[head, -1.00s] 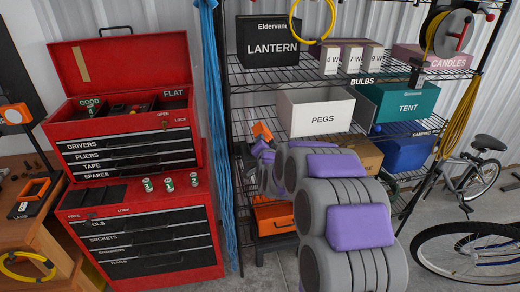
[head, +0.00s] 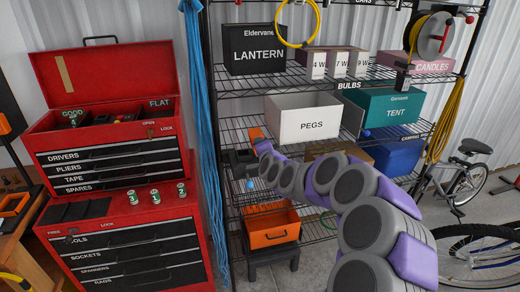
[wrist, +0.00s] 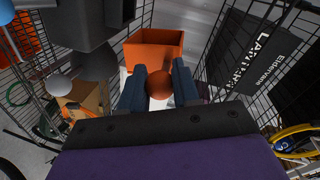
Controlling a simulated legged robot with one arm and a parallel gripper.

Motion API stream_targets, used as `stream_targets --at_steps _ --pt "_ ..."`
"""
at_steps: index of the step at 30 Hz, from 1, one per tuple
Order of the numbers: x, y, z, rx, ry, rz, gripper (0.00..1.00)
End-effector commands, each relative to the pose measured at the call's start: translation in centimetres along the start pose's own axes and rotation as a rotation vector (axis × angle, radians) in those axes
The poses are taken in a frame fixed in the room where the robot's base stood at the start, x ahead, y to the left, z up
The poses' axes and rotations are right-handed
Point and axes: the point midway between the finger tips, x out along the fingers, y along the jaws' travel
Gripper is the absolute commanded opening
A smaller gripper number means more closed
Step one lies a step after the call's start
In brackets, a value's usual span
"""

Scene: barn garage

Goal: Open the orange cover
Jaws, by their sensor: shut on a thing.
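An orange box (head: 270,232) with a dark front handle sits low at the rack, and its top looks open. My gripper (wrist: 158,88) is shut on a round orange-brown knob (wrist: 159,84), with one dark blue finger on each side. In the head view, a small orange piece (head: 257,134) shows by the end of my arm. I cannot tell whether it is the orange cover joined to the knob. My fingertips are hard to make out in the head view.
A white PEGS bin (head: 309,118), a teal TENT box (head: 390,108) and a black LANTERN box (head: 258,50) stand on the wire rack. A red tool chest (head: 120,165) stands left. Blue ropes (head: 205,150) hang between. Bicycles are at right.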

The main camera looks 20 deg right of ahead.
Motion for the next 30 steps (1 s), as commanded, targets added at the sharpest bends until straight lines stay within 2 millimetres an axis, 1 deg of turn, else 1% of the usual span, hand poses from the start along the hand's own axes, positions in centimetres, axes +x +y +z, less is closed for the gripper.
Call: stream_targets --at_steps 8,9,16,25,30 --pt "0.0 0.2 0.1 0.001 -0.002 0.004 0.0" --pt "0.0 0.3 0.1 0.001 -0.002 0.005 0.33" --pt "-0.1 0.1 0.1 0.0 -0.002 0.002 0.55" --pt "-0.3 0.1 0.1 0.0 -0.001 0.001 0.55" --pt "-1.7 -0.1 -0.1 0.001 0.001 -0.002 0.55"
